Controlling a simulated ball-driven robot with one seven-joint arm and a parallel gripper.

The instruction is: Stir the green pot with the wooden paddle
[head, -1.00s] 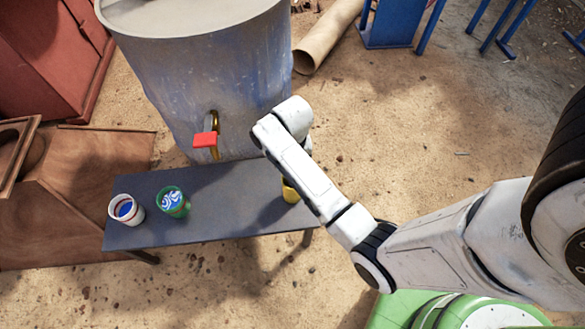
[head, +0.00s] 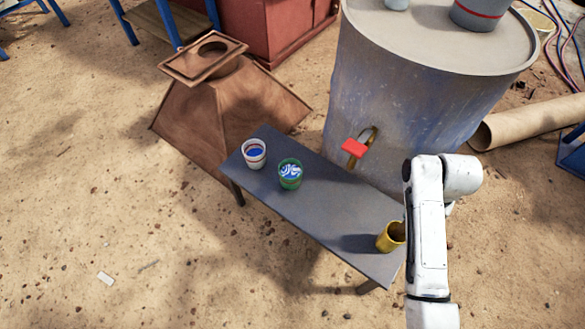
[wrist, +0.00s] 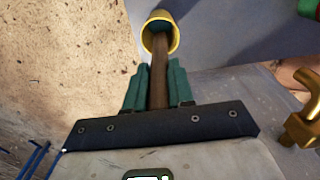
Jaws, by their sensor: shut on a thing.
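The green pot (head: 290,183) stands upright on the dark bench, with swirled blue and white contents. A piece of green at the top right corner of the wrist view (wrist: 309,8) may be its edge. The wooden paddle (wrist: 159,70) shows in the wrist view between the teal fingers of my gripper (wrist: 157,66), which is shut on it. The paddle's far end is inside the yellow pot (wrist: 164,17), so its tip is hidden. In the head view the yellow pot (head: 389,238) stands at the bench's near right end, beside my arm, which hides my gripper.
The bench (head: 325,205) also holds a white pot (head: 254,160) with blue contents, left of the green one. A large grey drum (head: 400,95) with a red-handled tap (head: 354,148) stands close behind. A brown hopper (head: 215,105) is behind the left end. Open sand lies in front.

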